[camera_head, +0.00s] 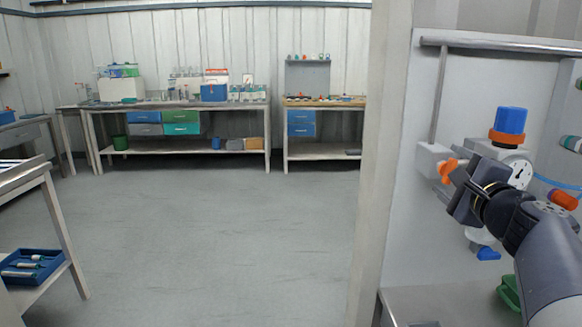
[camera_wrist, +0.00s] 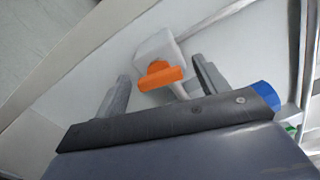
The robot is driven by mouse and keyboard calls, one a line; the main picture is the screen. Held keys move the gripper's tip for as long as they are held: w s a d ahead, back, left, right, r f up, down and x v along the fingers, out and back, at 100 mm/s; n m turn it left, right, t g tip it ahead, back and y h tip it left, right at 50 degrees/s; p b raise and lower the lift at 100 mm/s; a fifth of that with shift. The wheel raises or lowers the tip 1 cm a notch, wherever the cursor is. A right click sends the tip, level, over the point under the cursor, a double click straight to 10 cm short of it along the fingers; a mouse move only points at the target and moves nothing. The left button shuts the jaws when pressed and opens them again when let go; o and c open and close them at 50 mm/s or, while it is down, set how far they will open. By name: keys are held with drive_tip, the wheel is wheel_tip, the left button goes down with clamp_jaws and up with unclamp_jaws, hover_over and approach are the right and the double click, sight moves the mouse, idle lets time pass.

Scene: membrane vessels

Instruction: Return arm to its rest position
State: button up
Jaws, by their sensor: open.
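My gripper (camera_head: 447,180) is at the right of the head view, at the end of my dark and grey arm, in front of a white wall panel. An orange handle (camera_head: 446,170) on a white block (camera_head: 430,158) is right by its fingers. In the wrist view my gripper (camera_wrist: 160,82) has its two grey fingers spread wide. The orange handle (camera_wrist: 160,76) shows between them, with a gap on each side, and the white block (camera_wrist: 157,47) is behind it. Nothing is held. Part of the handle is hidden by my gripper in the head view.
A dial gauge (camera_head: 520,172) and a blue-capped fitting (camera_head: 510,121) are close above my wrist. A grey pipe (camera_head: 500,43) runs along the panel top. A pale wall edge (camera_head: 378,160) stands left of the panel. Open grey floor (camera_head: 220,220) lies beyond.

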drive_tip(key=m+p, duration=0.3)
drive_tip(key=p, duration=0.2)
drive_tip(key=m+p, duration=0.4)
drive_tip(key=p, duration=0.2)
drive_tip(key=shift+w+r, duration=0.15)
drive_tip(key=shift+r, duration=0.05)
drive_tip(key=m+p, duration=0.3)
drive_tip(key=p, duration=0.3)
drive_tip(key=shift+d+m, duration=0.1)
drive_tip(key=shift+m, duration=0.3)
drive_tip(key=s+m+p, duration=0.4)
drive_tip(key=p, duration=0.1)
drive_tip(key=shift+d+f, duration=0.15)
